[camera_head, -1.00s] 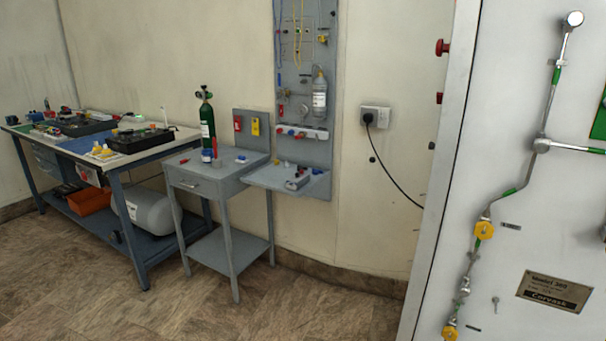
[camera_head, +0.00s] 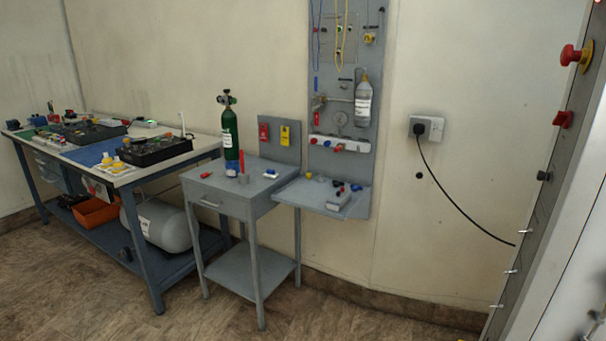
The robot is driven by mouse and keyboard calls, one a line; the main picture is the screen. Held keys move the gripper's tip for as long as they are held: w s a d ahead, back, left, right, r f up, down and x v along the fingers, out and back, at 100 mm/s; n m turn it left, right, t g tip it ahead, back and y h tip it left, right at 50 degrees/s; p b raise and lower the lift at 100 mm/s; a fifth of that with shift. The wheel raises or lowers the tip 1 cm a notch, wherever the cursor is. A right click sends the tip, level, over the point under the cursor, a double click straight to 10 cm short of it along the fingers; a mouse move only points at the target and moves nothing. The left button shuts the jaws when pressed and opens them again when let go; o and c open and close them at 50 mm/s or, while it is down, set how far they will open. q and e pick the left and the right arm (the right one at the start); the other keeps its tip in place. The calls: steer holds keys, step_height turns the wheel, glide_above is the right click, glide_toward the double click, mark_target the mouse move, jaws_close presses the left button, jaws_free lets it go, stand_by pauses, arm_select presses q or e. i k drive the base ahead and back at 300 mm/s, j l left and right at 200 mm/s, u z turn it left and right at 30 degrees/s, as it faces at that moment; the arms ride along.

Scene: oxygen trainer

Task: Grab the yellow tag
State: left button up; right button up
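The yellow tag (camera_head: 285,135) hangs on the small grey upright panel (camera_head: 275,152) at the back of the grey side table (camera_head: 232,187). A red tag (camera_head: 263,132) hangs just left of it on the same panel. The yellow tag is unobstructed and some distance away from me. Neither of my grippers shows in the head view.
A green cylinder (camera_head: 230,140) stands on the side table, left of the tags. A grey wall board (camera_head: 345,100) with a shelf is to the right. A long workbench (camera_head: 125,178) is at left, a cabinet (camera_head: 560,200) at far right. The floor in front (camera_head: 110,300) is clear.

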mark_target(284, 135)
steer(key=i+j, duration=0.3)
steer(key=i+j+u, duration=0.15)
steer(key=i, duration=0.3)
steer(key=i+j, duration=0.35)
steer(key=i+u, duration=0.05)
